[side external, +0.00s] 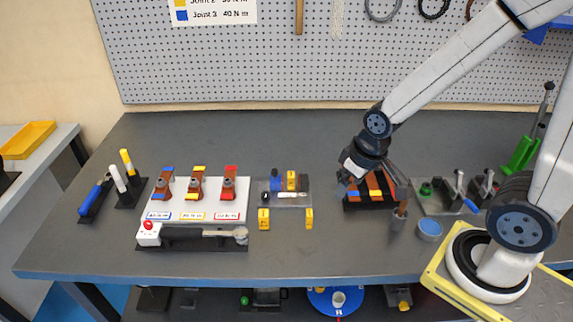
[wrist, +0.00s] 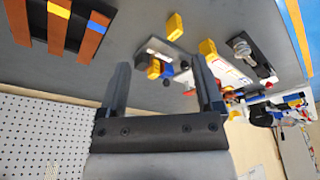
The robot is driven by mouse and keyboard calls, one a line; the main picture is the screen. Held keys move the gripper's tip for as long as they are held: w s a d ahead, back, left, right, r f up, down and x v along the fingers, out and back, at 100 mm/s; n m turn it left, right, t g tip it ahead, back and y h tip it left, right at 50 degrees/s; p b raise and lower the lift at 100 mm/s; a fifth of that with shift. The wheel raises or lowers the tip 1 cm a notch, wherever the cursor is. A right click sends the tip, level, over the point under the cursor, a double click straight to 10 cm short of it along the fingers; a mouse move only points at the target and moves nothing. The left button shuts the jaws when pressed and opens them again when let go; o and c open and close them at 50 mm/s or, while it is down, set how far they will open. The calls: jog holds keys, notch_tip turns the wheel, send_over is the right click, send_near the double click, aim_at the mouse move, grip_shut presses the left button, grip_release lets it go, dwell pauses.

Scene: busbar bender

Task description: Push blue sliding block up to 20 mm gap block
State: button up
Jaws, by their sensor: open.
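The blue sliding block (side external: 277,182) is on a grey fixture plate (side external: 268,200) in the middle of the bench. A yellow block (side external: 291,180) stands on the same plate just right of it. Two more yellow blocks, a left one (side external: 264,218) and a right one (side external: 309,218), stand in front of the plate. I cannot read which block is 20 mm. My gripper (side external: 347,180) is open and empty, over the bar rack and right of the fixture. In the wrist view, the fixture's blue block (wrist: 168,72) shows beyond and between my gripper's fingers (wrist: 160,64).
A black rack (wrist: 35,30) holds copper bars with coloured ends. Left of the fixture are a white panel (side external: 240,207) with three bar stations and a lever with a red button (side external: 148,225). A blue round container (side external: 429,229) stands to the right.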

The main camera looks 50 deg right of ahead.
jog(key=shift+w, duration=0.15)
jog(key=c, duration=0.8)
jog(key=shift+w+r, duration=0.1)
jog(key=shift+w, duration=0.25)
grip_shut()
jog(key=w+a+n+g+h, duration=0.1)
jog(key=w+a+n, duration=0.1)
jog(key=w, duration=0.7)
jog(key=w+a+n+g+h, duration=0.1)
jog(key=w+a+n+g, duration=0.1)
jog(key=w+n, duration=0.3)
jog(key=w+a+n+g, duration=0.1)
jog(key=w+a+n, duration=0.2)
jog(key=w, duration=1.1)
jog(key=shift+a+r+n+g+h, duration=0.2)
jog(key=shift+r+n+g+h, duration=0.15)
jog(key=shift+n, duration=0.25)
